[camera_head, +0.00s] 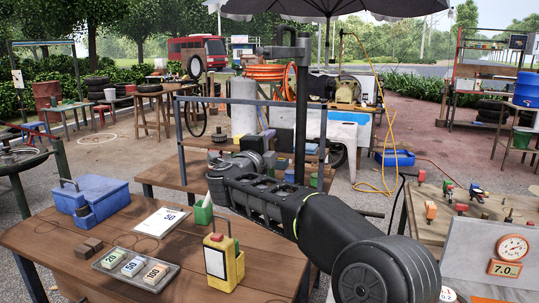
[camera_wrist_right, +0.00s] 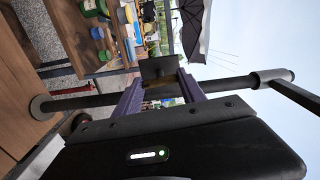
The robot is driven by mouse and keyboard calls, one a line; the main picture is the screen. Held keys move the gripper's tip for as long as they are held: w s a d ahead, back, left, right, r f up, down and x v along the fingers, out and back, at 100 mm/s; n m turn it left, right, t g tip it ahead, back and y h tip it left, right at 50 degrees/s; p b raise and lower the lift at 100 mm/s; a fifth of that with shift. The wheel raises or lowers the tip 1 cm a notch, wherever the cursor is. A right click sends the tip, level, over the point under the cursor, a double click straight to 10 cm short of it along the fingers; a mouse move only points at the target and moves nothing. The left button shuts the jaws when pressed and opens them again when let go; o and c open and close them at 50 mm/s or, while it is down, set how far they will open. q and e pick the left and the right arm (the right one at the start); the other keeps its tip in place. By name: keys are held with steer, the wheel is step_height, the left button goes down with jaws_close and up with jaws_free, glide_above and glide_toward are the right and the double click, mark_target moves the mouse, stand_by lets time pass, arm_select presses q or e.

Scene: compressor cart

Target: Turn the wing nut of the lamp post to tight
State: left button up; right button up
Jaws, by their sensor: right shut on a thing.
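The lamp post (camera_head: 301,100) is a dark upright pole at the centre of the head view, with a crossbar near its top. In the right wrist view the lamp post (camera_wrist_right: 235,85) runs sideways, from a round foot at left to a collar at right. My left gripper is not in view.
The wooden table (camera_head: 50,240) holds a blue toolbox (camera_head: 95,192), a yellow device (camera_head: 224,262) and a tray (camera_head: 110,266) of numbered blocks. A blue-grey frame (camera_head: 181,125) stands behind. At right, a bench (camera_head: 435,225) carries coloured fittings and a gauge panel (camera_head: 480,250).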

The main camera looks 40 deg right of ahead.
steer(key=shift+m, duration=0.5)
steer(key=shift+b, duration=0.3)
steer(key=o, duration=1.4)
steer(key=shift+c, duration=0.2)
steer(key=b+v, duration=0.1)
steer(key=v, duration=0.6)
steer(key=shift+s+a, duration=0.25)
steer(key=shift+a, duration=0.1)
